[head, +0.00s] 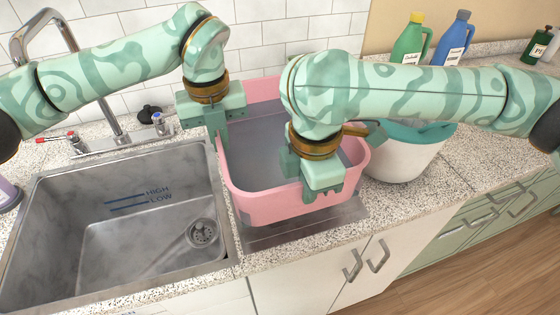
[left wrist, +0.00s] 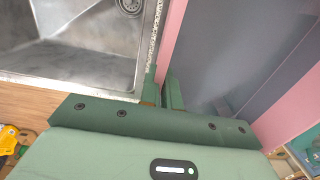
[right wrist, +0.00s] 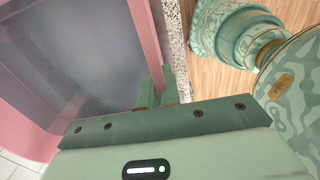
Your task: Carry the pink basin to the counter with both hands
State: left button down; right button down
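The pink basin (head: 275,203) stands upright just right of the sink, with a flat grey inside. A grey metal surface (head: 318,226) shows under its front edge; I cannot tell whether the basin touches it. My left gripper (head: 217,135) is at the basin's left rim. In the left wrist view its fingers (left wrist: 163,92) sit close on either side of the pink wall (left wrist: 172,35). My right gripper (head: 324,193) is at the front right rim. In the right wrist view its fingers (right wrist: 157,88) sit close around the pink wall (right wrist: 148,35). Forearms hide part of the basin.
The sink (head: 130,225) with its faucet (head: 85,75) lies left of the basin. A green bottle (head: 411,42) and a blue bottle (head: 453,42) stand behind. Speckled counter (head: 475,150) is free at right.

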pick_arm(q)
jog(key=shift+d+r, duration=0.1)
jog(key=shift+d, duration=0.05)
pick_arm(e)
jog(key=shift+w+r, duration=0.15)
jog(key=shift+w, duration=0.05)
dwell(0.5)
